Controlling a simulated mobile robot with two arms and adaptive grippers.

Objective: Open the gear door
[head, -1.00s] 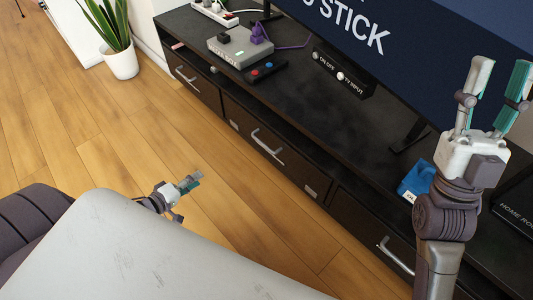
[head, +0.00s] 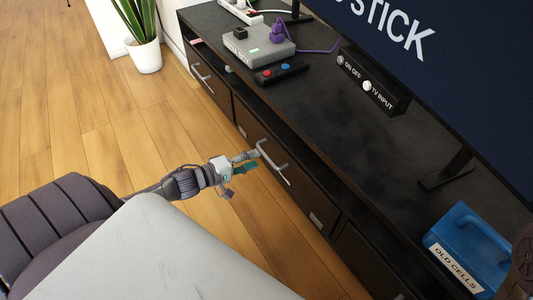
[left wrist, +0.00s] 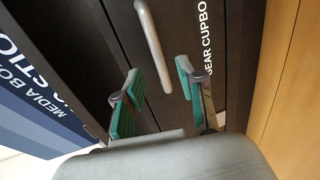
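The gear door (left wrist: 222,50) is a dark cabinet front whose white lettering reads "GEAR CUPBO…" in the left wrist view; the rest is cut off. In the head view it appears as the middle dark front (head: 300,195) of the low cabinet. Its pale bar handle (left wrist: 150,40) also shows in the head view (head: 266,150). My left gripper (head: 256,161) is at this handle, its fingers open. In the left wrist view, the handle's near end lies between the two teal-padded fingers (left wrist: 160,93); contact cannot be told. My right gripper is out of view.
The black cabinet top (head: 340,130) carries a grey console (head: 258,45), a button box (head: 280,72), a switch box (head: 372,82) and a blue "OLD CELLS" container (head: 468,240). A large screen stands behind. A potted plant (head: 147,57) stands on open wooden floor.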

